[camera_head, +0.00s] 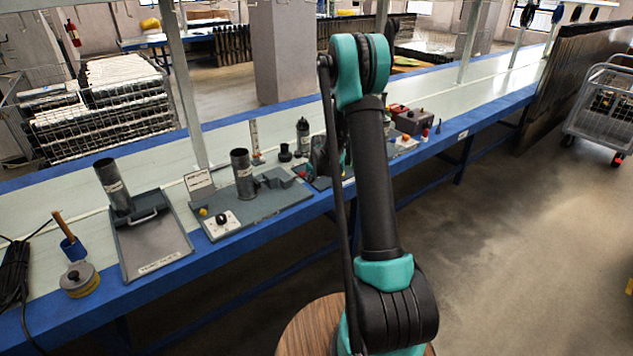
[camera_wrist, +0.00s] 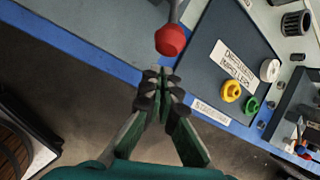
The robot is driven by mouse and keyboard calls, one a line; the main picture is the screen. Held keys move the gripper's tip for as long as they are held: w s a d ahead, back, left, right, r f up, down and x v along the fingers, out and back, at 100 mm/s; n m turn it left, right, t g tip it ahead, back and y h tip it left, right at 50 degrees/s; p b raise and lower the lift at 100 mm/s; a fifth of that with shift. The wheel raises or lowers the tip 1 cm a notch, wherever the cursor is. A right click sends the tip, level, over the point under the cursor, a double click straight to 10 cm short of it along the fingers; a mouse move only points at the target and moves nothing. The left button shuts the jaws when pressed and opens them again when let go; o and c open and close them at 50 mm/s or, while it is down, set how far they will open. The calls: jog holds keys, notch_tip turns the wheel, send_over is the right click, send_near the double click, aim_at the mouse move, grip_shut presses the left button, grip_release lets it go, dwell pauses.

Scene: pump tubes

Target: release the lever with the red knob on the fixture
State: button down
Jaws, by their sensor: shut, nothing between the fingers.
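The red knob (camera_wrist: 170,40) shows at the top middle of the wrist view, on the end of a grey lever rod (camera_wrist: 176,12) that runs out of the top of the picture. The dark grey fixture plate (camera_wrist: 213,36) lies to its right, with a white label, a yellow ring and a green ring on it. My gripper (camera_wrist: 160,76) is shut and empty. Its fingertips sit just below the knob in the picture, with a small gap showing between them. In the head view my arm hides most of this fixture and my gripper.
The blue bench edge (camera_wrist: 80,49) runs under the fixture, with open floor in front of it. In the head view, a grey plate with a dark upright tube (camera_head: 243,173) and a tray with another tube (camera_head: 114,186) stand to the left. A dark box (camera_head: 413,121) stands to the right.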

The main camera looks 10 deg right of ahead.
jog(key=shift+w+a+r, duration=0.4)
jog(key=shift+a+r, duration=0.1)
